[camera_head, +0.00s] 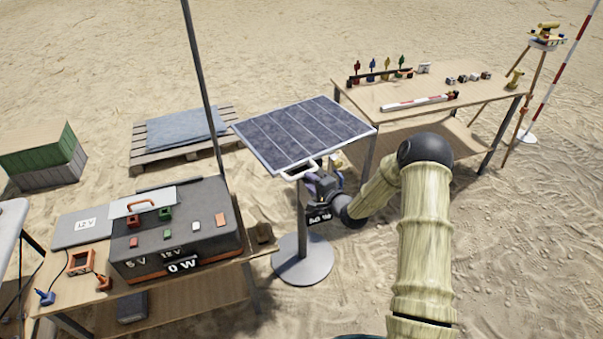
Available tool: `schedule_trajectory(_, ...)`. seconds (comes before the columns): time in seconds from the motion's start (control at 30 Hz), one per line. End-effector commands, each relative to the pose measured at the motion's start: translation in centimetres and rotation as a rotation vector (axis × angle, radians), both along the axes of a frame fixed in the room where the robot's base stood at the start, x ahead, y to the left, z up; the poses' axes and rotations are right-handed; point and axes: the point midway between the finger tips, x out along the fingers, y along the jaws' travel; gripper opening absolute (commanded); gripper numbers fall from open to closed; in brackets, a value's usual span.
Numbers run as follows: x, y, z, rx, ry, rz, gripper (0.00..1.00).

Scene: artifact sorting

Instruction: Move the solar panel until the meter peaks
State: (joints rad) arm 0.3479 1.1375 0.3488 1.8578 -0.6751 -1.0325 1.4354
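The solar panel (305,131) is dark with a pale frame, tilted on top of a post (302,218) with a round grey base (303,259). A pale handle (299,171) sits at its front edge. The meter (182,265) on the front of a grey power box (180,227) reads 0 W. My gripper (318,178) is just under the panel's front edge, close to the handle and post. Its fingers are largely hidden by the panel and handle, so I cannot tell whether it grips the handle.
The box stands on a wooden table (185,301) at the left. Another wooden table (437,88) with small items is at the back right. A pallet (181,152) and crates (43,156) lie behind. A tall dark pole (203,85) rises behind the box. Open sand surrounds the stand.

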Motion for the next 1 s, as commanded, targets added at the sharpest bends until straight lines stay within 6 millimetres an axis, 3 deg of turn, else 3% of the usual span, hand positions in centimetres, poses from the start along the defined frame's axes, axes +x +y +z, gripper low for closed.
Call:
schedule_trajectory(0.4,4.5,2.5,-1.1,-0.001,0.0,0.001,0.32)
schedule_trajectory(0.8,5.1,2.8,-1.2,0.0,0.0,0.0,0.32)
schedule_trajectory(0.97,5.1,2.8,-1.2,0.0,0.0,0.0,0.01)
schedule_trajectory(1.0,5.1,2.8,-1.2,0.0,0.0,0.0,0.0)
